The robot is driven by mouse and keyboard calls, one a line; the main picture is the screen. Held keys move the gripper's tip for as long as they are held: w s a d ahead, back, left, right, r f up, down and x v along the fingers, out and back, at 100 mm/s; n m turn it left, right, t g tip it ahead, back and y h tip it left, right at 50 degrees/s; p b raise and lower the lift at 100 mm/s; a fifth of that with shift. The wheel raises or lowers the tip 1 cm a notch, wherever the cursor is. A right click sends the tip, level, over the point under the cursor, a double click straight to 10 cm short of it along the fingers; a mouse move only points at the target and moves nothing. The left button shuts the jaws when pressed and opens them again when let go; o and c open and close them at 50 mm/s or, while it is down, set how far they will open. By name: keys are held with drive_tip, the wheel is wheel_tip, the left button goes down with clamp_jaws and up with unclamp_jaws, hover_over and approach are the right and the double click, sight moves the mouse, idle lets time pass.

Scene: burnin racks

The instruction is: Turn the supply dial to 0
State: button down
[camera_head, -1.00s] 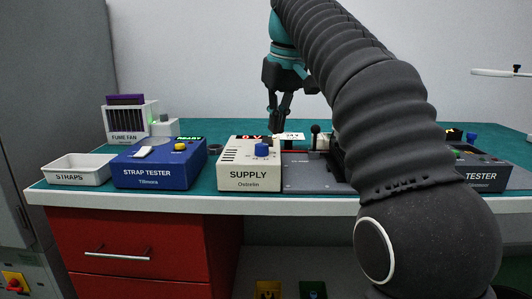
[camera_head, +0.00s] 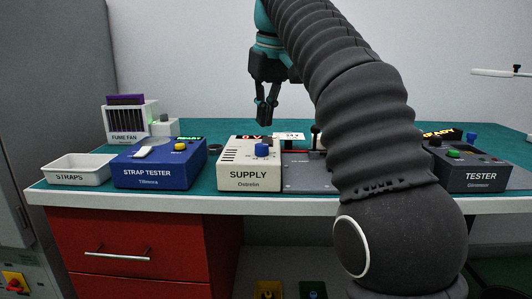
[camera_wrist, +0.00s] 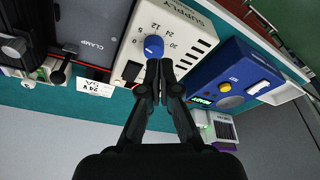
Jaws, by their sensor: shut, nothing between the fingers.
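The supply (camera_head: 249,175) is a cream box labelled SUPPLY on the bench; it also shows upside down in the wrist view (camera_wrist: 188,52). Its dial is a blue knob (camera_head: 262,150) on the sloped top face. In the wrist view, the dial (camera_wrist: 153,46) has printed numbers around it, but its exact setting is unclear. A red readout (camera_head: 252,138) at the supply's back edge is too small to read surely. My gripper (camera_head: 266,119) is shut and empty, pointing down above the back of the supply. In the wrist view, its fingertips (camera_wrist: 160,66) appear just beside the dial, seemingly apart from it.
The blue strap tester (camera_head: 158,168) and white straps tray (camera_head: 77,169) stand left of the supply. A grey clamp plate (camera_head: 307,172) adjoins its right side. The tester (camera_head: 478,172) is farther right. A fume fan (camera_head: 127,122) stands behind. A 24 V card (camera_wrist: 95,87) lies near the supply.

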sight(272, 158)
drive_tip(key=shift+s+d+b+x, duration=0.1)
drive_tip(key=shift+s+b+x, duration=0.2)
drive_tip(key=shift+x, duration=0.7)
drive_tip(key=shift+s+d+b+x, duration=0.15)
drive_tip(key=shift+b+x, duration=0.3)
drive_tip(key=shift+x, duration=0.6)
drive_tip(key=shift+s+d+b+x, duration=0.1)
drive_tip(key=shift+s+b+x, duration=0.2)
drive_tip(key=shift+x, duration=0.7)
drive_tip(key=shift+w+f, duration=0.1)
drive_tip(key=shift+f, duration=0.1)
drive_tip(key=shift+w+r, duration=0.1)
drive_tip(key=shift+w, duration=0.05)
drive_tip(key=shift+w+d+p, duration=0.1)
drive_tip(key=shift+d+p, duration=0.25)
drive_tip(key=shift+p, duration=0.6)
drive_tip(key=shift+w+d, duration=0.25)
drive_tip(key=shift+d, duration=0.15)
drive_tip(key=shift+s+d, duration=0.15)
